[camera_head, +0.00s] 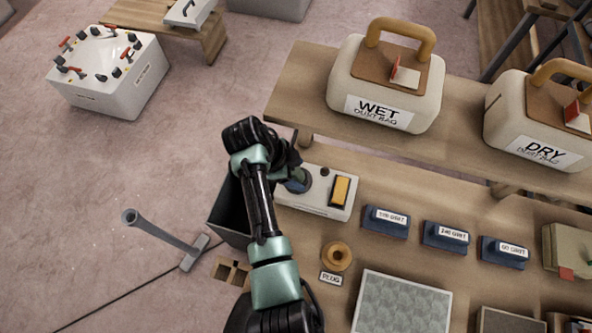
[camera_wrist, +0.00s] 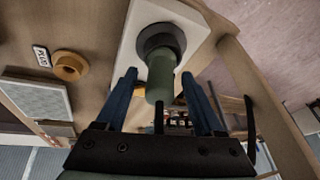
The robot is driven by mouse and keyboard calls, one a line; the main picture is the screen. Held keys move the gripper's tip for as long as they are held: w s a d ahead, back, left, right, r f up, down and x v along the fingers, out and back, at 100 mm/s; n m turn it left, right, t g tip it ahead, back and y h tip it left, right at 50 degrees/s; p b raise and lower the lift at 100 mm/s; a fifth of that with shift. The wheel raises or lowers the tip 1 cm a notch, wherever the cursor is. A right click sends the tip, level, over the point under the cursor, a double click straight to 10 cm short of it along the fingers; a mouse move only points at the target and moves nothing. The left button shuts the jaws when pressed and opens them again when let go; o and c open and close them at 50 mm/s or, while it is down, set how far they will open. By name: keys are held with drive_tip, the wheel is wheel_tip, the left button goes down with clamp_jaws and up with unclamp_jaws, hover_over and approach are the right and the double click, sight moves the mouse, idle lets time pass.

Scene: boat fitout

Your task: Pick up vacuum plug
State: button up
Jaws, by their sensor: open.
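A grey-green cylindrical plug (camera_wrist: 161,78) stands out of a dark round collar on the white outlet box (camera_wrist: 183,20). In the wrist view it lies between the two blue fingers of my gripper (camera_wrist: 159,76), with gaps on both sides. My gripper is open. In the head view my gripper (camera_head: 296,181) is over the left part of the white box (camera_head: 318,207), and my arm and fingers largely hide the plug there. A tan ring-shaped holder (camera_head: 336,257) sits on the bench beside a "PLUG" label (camera_head: 331,279); it also shows in the wrist view (camera_wrist: 68,66).
The box has an orange rocker switch (camera_head: 341,190). Blue labelled blocks (camera_head: 386,221) stand to its right. A dark bin (camera_head: 232,214) is left of my arm. WET (camera_head: 384,85) and DRY (camera_head: 541,120) dust bags stand on the bench behind. A grey textured panel (camera_head: 402,304) lies in front.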

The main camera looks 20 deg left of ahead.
clamp_jaws()
idle(0.3)
idle(0.4)
